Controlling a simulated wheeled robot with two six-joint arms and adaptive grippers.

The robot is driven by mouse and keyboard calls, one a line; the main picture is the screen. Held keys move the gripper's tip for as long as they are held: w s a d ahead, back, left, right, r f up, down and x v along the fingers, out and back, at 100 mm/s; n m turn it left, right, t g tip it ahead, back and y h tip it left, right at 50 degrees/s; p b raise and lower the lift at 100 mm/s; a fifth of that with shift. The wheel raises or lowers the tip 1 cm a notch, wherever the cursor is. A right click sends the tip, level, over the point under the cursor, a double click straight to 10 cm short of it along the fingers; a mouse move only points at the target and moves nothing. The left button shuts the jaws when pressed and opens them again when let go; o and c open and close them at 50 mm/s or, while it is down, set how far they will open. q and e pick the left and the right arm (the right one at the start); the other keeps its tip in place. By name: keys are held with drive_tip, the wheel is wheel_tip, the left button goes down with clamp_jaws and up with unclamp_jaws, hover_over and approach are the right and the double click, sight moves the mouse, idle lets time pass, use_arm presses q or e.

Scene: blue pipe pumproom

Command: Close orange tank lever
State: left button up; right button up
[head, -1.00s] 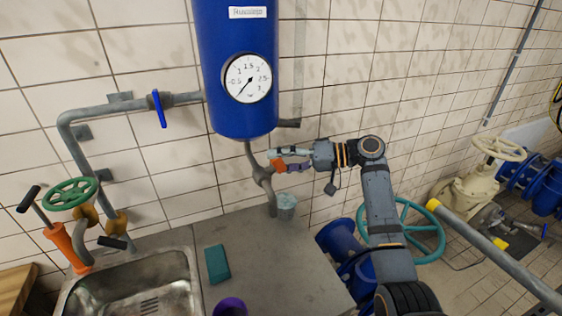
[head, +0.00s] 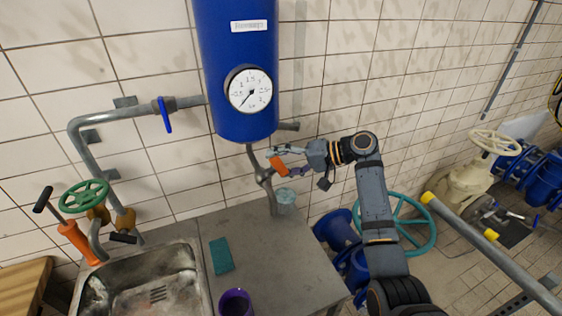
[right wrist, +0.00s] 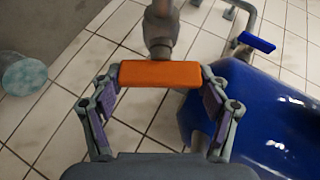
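The orange tank lever (head: 278,166) sits on the valve of the grey pipe below the blue tank (head: 238,110). My right gripper (head: 287,161) is at the lever, reaching in from the right. In the right wrist view, the orange lever (right wrist: 160,74) lies crosswise between the spread fingertips of my right gripper (right wrist: 160,88). The fingers are open, one near each end of the lever; I cannot tell whether they touch it. The grey valve body (right wrist: 160,30) shows beyond the lever. My left gripper is not in view.
A glass (head: 285,200) stands below the lever on the grey counter (head: 280,255). A teal block (head: 221,256) and a purple cup (head: 235,302) are also there. The sink (head: 150,285) is at left. A blue lever (head: 164,114) is on the upper pipe.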

drive_tip(key=o, duration=0.4)
drive_tip(key=shift+c, duration=0.2)
drive_tip(key=shift+d, duration=0.1)
drive_tip(key=v, duration=1.2)
drive_tip(key=shift+f, duration=0.1)
